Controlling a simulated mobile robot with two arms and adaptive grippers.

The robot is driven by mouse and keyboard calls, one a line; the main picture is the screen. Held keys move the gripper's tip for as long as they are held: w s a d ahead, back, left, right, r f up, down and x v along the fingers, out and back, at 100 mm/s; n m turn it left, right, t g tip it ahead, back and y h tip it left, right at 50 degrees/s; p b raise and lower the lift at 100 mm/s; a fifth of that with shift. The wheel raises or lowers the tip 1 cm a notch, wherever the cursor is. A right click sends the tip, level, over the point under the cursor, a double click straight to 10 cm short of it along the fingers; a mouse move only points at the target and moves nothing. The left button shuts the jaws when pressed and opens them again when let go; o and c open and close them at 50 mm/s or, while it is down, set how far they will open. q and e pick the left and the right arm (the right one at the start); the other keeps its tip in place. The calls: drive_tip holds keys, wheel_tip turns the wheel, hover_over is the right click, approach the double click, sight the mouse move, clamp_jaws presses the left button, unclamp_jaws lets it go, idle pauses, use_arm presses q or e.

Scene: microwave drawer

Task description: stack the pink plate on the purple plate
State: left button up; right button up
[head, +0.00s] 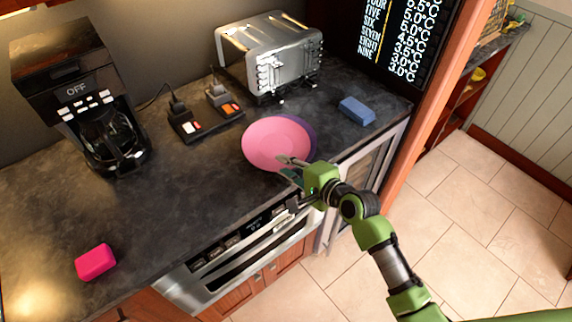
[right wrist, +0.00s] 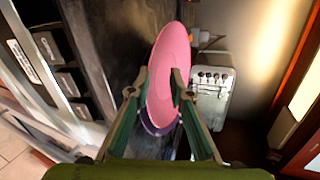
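The pink plate (head: 272,143) lies on the dark counter over the purple plate (head: 309,127). Only a thin rim of the purple plate shows, past the pink plate's right side. In the right wrist view the pink plate (right wrist: 166,65) is seen with a strip of the purple plate (right wrist: 158,130) below it. My right gripper (head: 289,164) is at the pink plate's near right edge. In the right wrist view its fingers (right wrist: 157,85) are spread apart, over or beside the pink plate; contact cannot be told. My left gripper is in neither view.
A silver toaster (head: 270,55) stands behind the plates, and a blue block (head: 356,111) lies to their right. A coffee machine (head: 85,105) and a pink block (head: 96,262) are on the left.

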idle(0.3)
drive_tip(key=shift+r, duration=0.35)
drive_tip(key=shift+s+d+r, duration=0.15)
drive_tip(key=shift+s+r, duration=0.05)
drive_tip(key=shift+r, duration=0.05)
drive_tip(key=b+v, duration=0.1)
drive_tip(key=v, duration=1)
drive_tip(key=shift+s+r, duration=0.2)
drive_tip(key=shift+d, duration=0.1)
